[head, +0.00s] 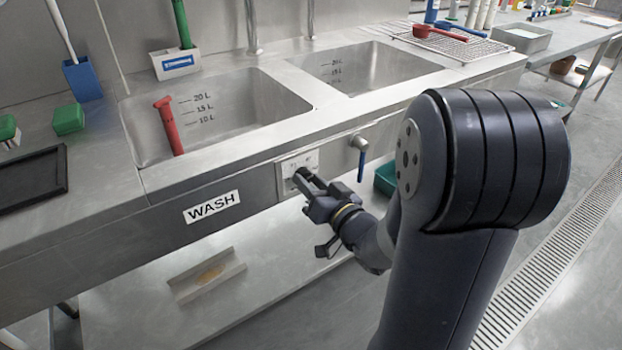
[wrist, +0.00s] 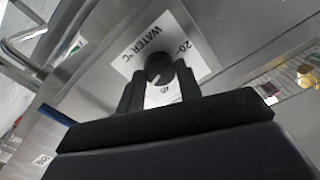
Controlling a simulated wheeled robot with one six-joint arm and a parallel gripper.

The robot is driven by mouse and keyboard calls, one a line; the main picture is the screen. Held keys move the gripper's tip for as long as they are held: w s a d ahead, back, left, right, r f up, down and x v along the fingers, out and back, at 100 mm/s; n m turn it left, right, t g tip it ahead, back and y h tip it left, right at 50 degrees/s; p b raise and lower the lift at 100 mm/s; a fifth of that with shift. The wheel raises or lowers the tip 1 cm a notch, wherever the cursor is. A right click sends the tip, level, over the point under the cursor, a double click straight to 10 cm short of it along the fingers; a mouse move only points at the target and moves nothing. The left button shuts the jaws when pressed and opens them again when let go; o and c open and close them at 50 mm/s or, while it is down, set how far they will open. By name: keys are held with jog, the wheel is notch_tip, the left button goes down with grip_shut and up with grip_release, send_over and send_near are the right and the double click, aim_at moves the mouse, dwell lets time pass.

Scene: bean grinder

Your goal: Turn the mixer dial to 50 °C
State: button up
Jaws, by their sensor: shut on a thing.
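In the head view the plate (head: 288,166) sits on the sink's front panel, and my gripper mostly hides the dial. My gripper (head: 303,177) reaches the panel from the front. In the wrist view its two dark fingers (wrist: 160,84) are shut on the dial, one on each side. No 50 mark is legible.
A blue-handled tap lever (head: 361,158) is right of the plate. A "WASH" label (head: 212,207) is left of it. A red standpipe (head: 169,124) stands in the left basin (head: 235,105). A green bin (head: 385,178) and a metal tray (head: 207,275) are below the sink front.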

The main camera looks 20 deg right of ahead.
jog(key=shift+m+p, duration=0.35)
jog(key=shift+m, duration=1.35)
jog(key=o, duration=1)
jog(key=shift+c, duration=0.2)
jog(key=p+v, duration=0.1)
jog(key=v, duration=0.9)
jog(key=shift+s+d, duration=0.15)
jog(key=shift+s, duration=0.25)
jog(key=shift+b+x, duration=0.4)
jog(key=shift+x, duration=5.05)
